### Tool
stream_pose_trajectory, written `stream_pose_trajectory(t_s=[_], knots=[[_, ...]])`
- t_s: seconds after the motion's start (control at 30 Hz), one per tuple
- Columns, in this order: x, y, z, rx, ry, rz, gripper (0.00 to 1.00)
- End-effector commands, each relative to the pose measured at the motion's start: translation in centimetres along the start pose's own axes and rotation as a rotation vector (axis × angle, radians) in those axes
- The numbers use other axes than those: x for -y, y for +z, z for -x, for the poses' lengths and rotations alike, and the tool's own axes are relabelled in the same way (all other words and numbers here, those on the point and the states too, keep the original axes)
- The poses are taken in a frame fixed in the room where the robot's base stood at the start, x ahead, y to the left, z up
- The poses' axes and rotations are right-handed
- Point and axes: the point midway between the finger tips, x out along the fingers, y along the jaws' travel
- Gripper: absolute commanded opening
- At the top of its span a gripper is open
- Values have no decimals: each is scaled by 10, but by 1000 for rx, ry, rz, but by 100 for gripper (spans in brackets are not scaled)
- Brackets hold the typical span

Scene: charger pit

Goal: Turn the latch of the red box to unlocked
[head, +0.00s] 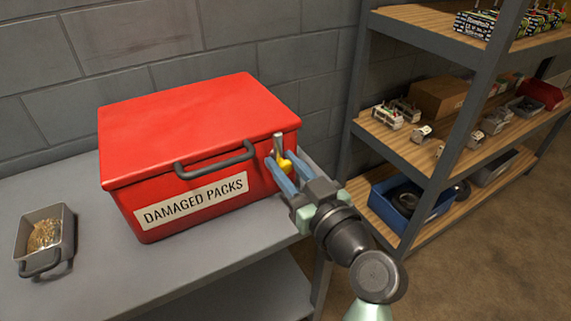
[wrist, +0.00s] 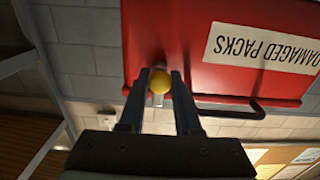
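The red box (head: 190,115), labelled "DAMAGED PACKS", sits closed on a grey bench. Its latch (head: 279,145) is a grey metal lever, on the front near the right end, pointing up in the head view. A yellow knob (head: 285,163) sits at the latch's lower end. My gripper (head: 283,168) is at the latch with its fingers apart, one on each side of the knob. In the wrist view the yellow knob (wrist: 160,81) lies between the fingertips (wrist: 160,76), with little or no gap. Contact is not clear. The fingers partly hide the latch's base.
A black handle (head: 215,160) sticks out of the box front, left of the latch. A small grey bin (head: 45,240) stands on the bench (head: 190,262) at left. A shelf rack (head: 440,165) with parts and a blue bin (head: 408,200) stands close on the right.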

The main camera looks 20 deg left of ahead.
Motion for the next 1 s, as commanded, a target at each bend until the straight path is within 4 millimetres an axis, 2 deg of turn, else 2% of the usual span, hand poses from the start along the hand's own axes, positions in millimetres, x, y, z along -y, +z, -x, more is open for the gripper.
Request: stream_pose_trajectory(t_s=[0.03, 0.1, 0.57, 1.0], knots=[[0, 0, 0, 0, 0, 0, 10], [0, 0, 0, 0, -1, 0, 0], [0, 0, 0, 1, -1, -55, 0], [-1, -2, 0, 3, -1, -397, 0]])
